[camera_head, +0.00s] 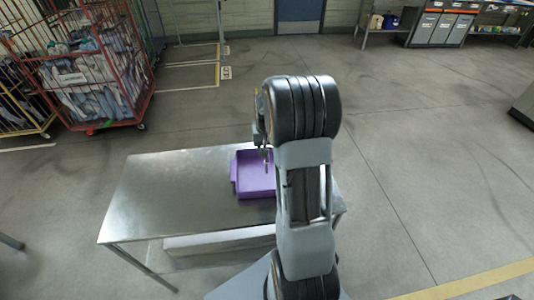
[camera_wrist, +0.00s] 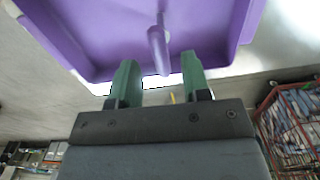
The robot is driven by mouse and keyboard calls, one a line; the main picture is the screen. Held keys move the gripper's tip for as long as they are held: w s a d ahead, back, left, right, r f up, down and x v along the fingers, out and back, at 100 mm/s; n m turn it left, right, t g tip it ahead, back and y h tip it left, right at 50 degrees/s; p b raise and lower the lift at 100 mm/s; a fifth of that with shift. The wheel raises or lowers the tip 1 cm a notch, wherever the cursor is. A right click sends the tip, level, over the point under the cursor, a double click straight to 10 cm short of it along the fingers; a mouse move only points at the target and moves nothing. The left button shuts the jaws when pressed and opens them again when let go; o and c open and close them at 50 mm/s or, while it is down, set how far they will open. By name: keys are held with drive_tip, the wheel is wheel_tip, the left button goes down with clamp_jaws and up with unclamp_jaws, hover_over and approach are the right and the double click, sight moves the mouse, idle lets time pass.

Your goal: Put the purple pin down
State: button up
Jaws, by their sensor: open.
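The purple tray (camera_head: 243,187) sits on the metal table, partly hidden behind my arm. In the wrist view the tray (camera_wrist: 85,35) fills the top. The purple pin (camera_wrist: 156,45) shows against the tray, with one end between the green fingertips and a gap on either side. In the head view the pin (camera_head: 267,167) is a small thin shape over the tray. I cannot tell whether it touches the tray floor. My gripper (camera_wrist: 160,68) is open at the tray; in the head view my arm mostly hides it.
The metal table (camera_head: 165,190) is bare left of the tray. A red wire cage cart (camera_head: 100,75) full of bagged items stands at the back left. Grey bins (camera_head: 440,28) stand at the back right.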

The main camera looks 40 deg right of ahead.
drive_tip(key=s+a+r+n, duration=0.15)
drive_tip(key=a+r, duration=0.35)
drive_tip(key=r, duration=0.7)
drive_tip(key=s+a+n+t, duration=0.4)
drive_tip(key=s+a, duration=0.9)
drive_tip(key=shift+a, duration=0.25)
drive_tip(key=shift+s, duration=0.1)
